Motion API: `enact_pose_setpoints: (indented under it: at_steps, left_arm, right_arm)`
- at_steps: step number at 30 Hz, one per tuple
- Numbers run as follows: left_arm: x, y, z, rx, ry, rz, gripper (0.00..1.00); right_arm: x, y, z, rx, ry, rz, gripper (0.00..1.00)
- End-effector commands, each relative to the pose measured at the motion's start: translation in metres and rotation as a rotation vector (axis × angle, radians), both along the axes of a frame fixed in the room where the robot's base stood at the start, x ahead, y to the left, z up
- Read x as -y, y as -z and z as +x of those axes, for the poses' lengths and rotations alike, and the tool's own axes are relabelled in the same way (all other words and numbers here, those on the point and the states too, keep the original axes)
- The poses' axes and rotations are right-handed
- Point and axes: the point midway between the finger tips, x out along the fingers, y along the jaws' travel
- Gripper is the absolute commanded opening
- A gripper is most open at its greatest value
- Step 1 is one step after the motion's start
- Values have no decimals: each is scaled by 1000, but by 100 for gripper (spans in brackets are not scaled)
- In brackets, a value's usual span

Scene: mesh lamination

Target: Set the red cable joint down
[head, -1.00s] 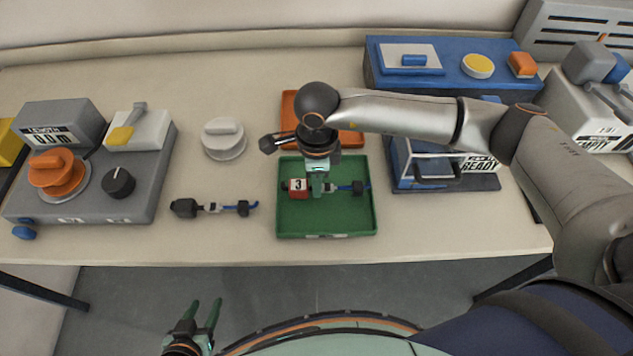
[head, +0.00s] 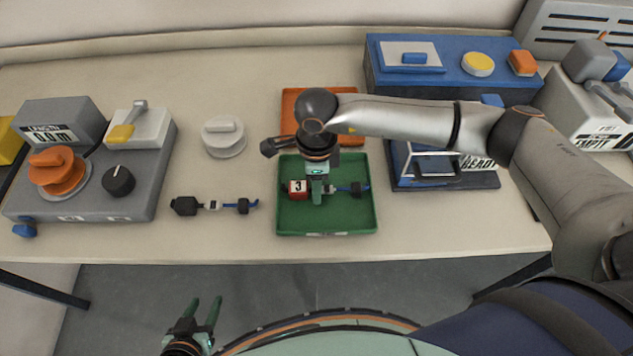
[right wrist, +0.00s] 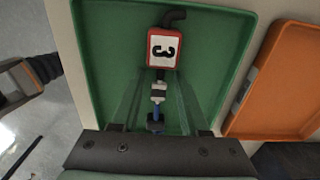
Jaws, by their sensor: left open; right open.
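The red cable joint (head: 298,186), marked 3, lies in the green tray (head: 348,222) with its blue cable end to the right. In the right wrist view the red joint (right wrist: 163,48) lies on the tray floor, its thin cable part running between my fingers. My right gripper (head: 318,198) is over the tray at the joint's cable part, its fingers apart on either side of it; it also shows in the right wrist view (right wrist: 157,100). Whether a finger touches the cable is unclear. My left gripper (head: 206,312) is open and empty, low in front of the table.
A black cable joint (head: 212,206) lies on the table left of the tray. An orange tray (head: 350,137) is behind the green tray. A grey knob piece (head: 224,137) stands behind left. A blue clear-lidded box (head: 440,182) stands close on the right.

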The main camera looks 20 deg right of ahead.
Motion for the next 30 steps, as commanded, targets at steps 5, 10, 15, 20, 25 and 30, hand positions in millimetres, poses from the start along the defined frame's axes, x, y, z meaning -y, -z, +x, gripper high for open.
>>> enact_pose_setpoints:
  at_steps: [5,10,15,20,25,30]
  left_arm:
    - [0,-2,0,2,0,0,50]
    - [0,2,0,2,0,0,50]
    - [0,5,0,2,0,0,50]
    - [0,6,0,2,0,0,50]
    - [0,7,0,1,0,0,50]
    - [0,7,0,1,0,0,50]
  right_arm:
    - [0,-17,1,4,0,2,44]
    - [0,-53,1,6,-2,2,44]
    - [0,-89,1,5,0,1,44]
    - [0,-112,0,2,0,0,44]
    - [0,-122,0,1,-1,1,44]
    - [0,-123,0,0,-1,0,44]
